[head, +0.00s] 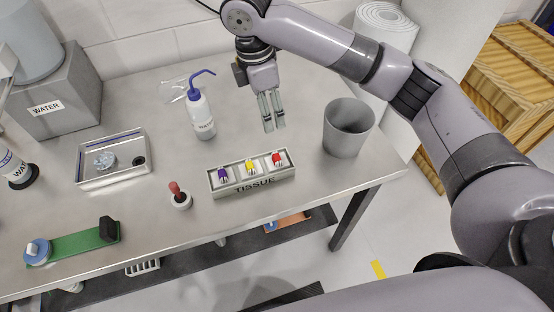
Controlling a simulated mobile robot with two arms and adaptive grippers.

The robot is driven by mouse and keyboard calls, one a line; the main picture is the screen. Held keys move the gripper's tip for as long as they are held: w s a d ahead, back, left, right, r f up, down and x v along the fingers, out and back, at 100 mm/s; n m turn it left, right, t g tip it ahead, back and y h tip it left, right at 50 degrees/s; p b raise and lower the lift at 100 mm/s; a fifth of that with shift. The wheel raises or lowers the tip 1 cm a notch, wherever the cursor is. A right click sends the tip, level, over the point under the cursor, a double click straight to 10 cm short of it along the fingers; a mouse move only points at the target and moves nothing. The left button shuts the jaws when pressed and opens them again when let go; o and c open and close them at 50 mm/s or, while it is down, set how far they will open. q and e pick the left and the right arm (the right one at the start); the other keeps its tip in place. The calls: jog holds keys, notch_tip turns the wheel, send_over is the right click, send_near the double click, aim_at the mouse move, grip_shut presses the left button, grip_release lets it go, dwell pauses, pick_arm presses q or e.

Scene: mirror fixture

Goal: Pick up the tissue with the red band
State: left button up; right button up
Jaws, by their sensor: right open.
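The tissue with the red band (277,159) sits in the right-hand compartment of a grey holder (255,187) marked TISSUE on the metal table. A tissue with a yellow band (250,166) is in the middle and one with a purple band (223,174) is at the left. My right gripper (273,127) is above the table, pointing down, behind the red-banded tissue in the picture. It is open, with nothing seen between its fingers, and apart from the tissue. My left gripper is not in view.
A grey bin (348,130) stands right of the holder near the table's edge. A wash bottle (201,112) is to the left of my right gripper. A red-topped dropper (178,195) stands left of the holder. A metal tray (112,174) and green fixture (80,246) are further left.

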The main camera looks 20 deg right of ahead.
jog(key=p, duration=0.3)
send_over(277, 157)
jog(key=f, duration=1.1)
jog(key=shift+w+a+f, duration=0.25)
jog(key=shift+w+a, duration=0.05)
jog(key=shift+s+f, duration=0.1)
jog(key=shift+f, duration=0.4)
jog(key=f+p, duration=0.2)
jog(key=f, duration=0.1)
jog(key=shift+s+d+f, duration=0.2)
jog(key=shift+f, duration=0.55)
jog(key=c, duration=0.8)
